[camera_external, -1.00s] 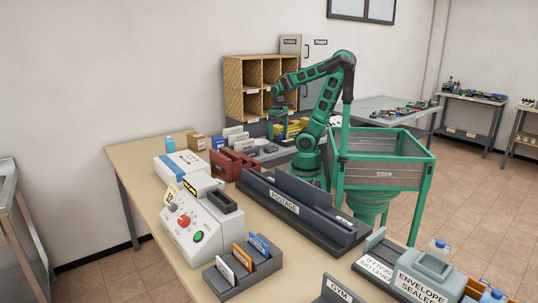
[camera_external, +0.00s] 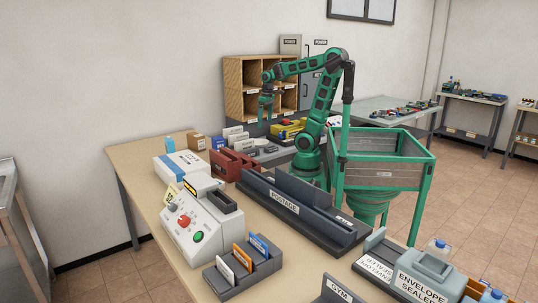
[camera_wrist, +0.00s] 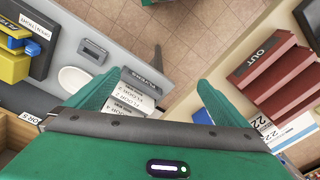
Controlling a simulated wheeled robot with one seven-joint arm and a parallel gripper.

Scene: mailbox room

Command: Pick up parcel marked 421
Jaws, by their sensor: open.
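No label reading 421 is legible in either view, so I cannot tell which parcel it is. My gripper (camera_external: 266,116) hangs pointing down in front of the wooden pigeonhole shelf. In the wrist view, its open fingers (camera_wrist: 160,85) are spread with nothing held between them. A yellow box (camera_wrist: 14,65) and blue pieces lie at the upper left of that view, away from the fingers. Yellow items (camera_external: 287,130) also show right of my gripper in the outside view. A brown box (camera_external: 196,142) and a blue box (camera_external: 217,142) stand at the table's far end.
The pigeonhole shelf (camera_external: 233,88) stands close behind my gripper. A red OUT tray (camera_wrist: 277,75) is right of the fingers, and white labelled cards (camera_wrist: 130,92) show beside the left finger. The long POSTAGE rack (camera_external: 285,203) and the franking machine (camera_external: 192,222) crowd the table (camera_external: 143,160).

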